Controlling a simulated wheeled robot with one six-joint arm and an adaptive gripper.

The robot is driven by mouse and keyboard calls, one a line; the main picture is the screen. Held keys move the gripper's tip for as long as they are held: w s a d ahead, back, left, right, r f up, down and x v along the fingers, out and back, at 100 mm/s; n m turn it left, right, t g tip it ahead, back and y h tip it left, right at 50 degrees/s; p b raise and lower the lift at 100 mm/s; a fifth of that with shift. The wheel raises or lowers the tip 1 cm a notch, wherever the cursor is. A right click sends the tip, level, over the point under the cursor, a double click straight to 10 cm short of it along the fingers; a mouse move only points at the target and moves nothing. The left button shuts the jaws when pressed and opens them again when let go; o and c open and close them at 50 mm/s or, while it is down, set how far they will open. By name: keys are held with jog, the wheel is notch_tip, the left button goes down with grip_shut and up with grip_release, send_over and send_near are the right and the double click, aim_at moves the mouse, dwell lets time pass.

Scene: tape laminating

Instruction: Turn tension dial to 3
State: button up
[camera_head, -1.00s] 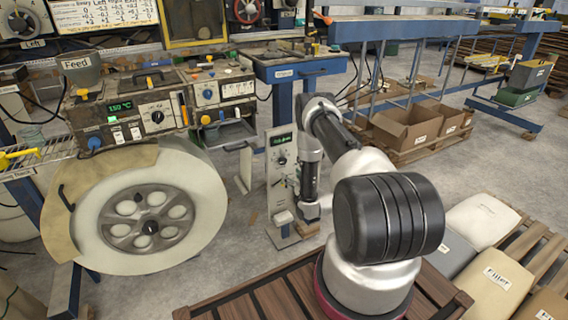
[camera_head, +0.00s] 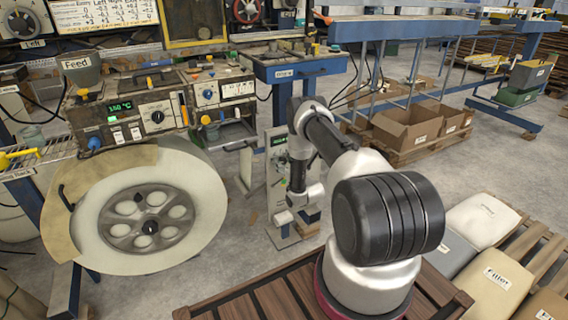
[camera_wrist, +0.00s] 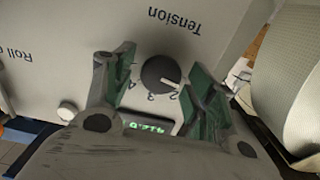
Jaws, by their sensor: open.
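The tension dial (camera_wrist: 160,73) is a round black knob with a white pointer line, on a grey panel (camera_wrist: 85,40) lettered "Tension" and "Roll". In the wrist view the panel appears turned over. The numbers 4, 3 and 2 show along the dial's lower edge. The pointer aims to the lower right, around the 2 or just past it; the exact setting is hard to read. My gripper (camera_wrist: 163,75) is open, its green-padded fingers on either side of the dial. I cannot tell whether they touch it. In the head view my arm largely hides the panel (camera_head: 279,141).
A lit green display (camera_wrist: 152,129) and a white button (camera_wrist: 67,111) sit near the dial. A large white roll (camera_head: 205,205) and a control box (camera_head: 125,110) stand left of the panel. Cardboard boxes (camera_head: 405,130) and filler sacks (camera_head: 497,275) are to the right.

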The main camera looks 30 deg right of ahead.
jog(key=c, duration=1)
jog(key=shift+m, duration=0.3)
jog(key=m, duration=0.3)
jog(key=shift+d+m, duration=0.1)
jog(key=shift+m, duration=0.2)
jog(key=m, duration=0.3)
jog(key=shift+m, duration=0.3)
jog(key=m, duration=0.4)
jog(key=shift+d+f+m, duration=0.1)
jog(key=shift+m, duration=1.9)
jog(key=shift+f, duration=0.1)
